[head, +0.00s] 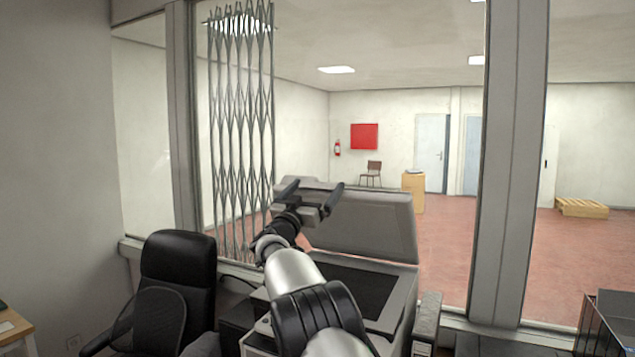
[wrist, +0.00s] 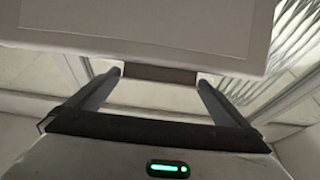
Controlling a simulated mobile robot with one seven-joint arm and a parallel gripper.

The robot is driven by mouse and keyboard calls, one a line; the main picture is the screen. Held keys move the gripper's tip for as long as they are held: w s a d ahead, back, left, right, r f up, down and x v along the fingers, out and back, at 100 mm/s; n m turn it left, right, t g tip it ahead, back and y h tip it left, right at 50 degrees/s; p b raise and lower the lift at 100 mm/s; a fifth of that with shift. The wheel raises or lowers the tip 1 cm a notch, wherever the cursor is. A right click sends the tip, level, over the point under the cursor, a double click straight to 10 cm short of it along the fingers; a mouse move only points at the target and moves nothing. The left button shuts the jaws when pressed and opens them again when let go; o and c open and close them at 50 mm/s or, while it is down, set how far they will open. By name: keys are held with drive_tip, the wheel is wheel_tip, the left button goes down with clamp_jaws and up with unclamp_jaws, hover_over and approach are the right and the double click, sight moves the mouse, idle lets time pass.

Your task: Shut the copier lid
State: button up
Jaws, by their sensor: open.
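The copier lid (head: 358,224) stands raised and tilted back at the rear of the copier, with its pale underside toward me. The copier's dark glass (head: 358,288) lies uncovered below it. My gripper (head: 309,193) is open and empty near the lid's upper left part. In the wrist view the lid (wrist: 140,28) fills the upper picture, and a dark brown strip on its edge shows between the open fingers of my gripper (wrist: 160,78). I cannot tell whether the fingers touch the lid. My arm hides the copier's left front.
A black office chair (head: 178,272) stands left of the copier. A window frame post (head: 508,160) rises at the right, and a folding metal lattice (head: 240,130) stands behind on the left. A dark wire tray (head: 605,325) sits at the lower right.

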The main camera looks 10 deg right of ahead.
drive_tip(key=shift+w+d+r, duration=0.25)
drive_tip(key=shift+w+d, duration=0.1)
drive_tip(key=shift+w, duration=0.15)
drive_tip(key=shift+c, duration=0.3)
drive_tip(key=c, duration=1.1)
drive_tip(key=s+a+f+b, duration=0.2)
drive_tip(key=f+b, duration=0.3)
drive_tip(key=b, duration=0.2)
drive_tip(key=s+a+f+t+h+b, duration=0.1)
drive_tip(key=s+f+b, duration=0.2)
drive_tip(key=b, duration=0.5)
drive_tip(key=s+a+f+t+b, duration=0.1)
drive_tip(key=s+a+f+b, duration=0.1)
drive_tip(key=f+b, duration=0.4)
drive_tip(key=shift+s+a+f+h+b, duration=0.2)
drive_tip(key=shift+s+b, duration=0.15)
drive_tip(key=shift+b, duration=0.15)
drive_tip(key=shift+s+a+f+h+b, duration=0.1)
drive_tip(key=shift+s+f+h+b, duration=0.1)
drive_tip(key=shift+s+b, duration=0.2)
drive_tip(key=shift+c, duration=0.2)
drive_tip(key=shift+r, duration=0.1)
drive_tip(key=o, duration=1.2)
wheel_tip(320, 180, up, 10)
drive_tip(key=p, duration=0.3)
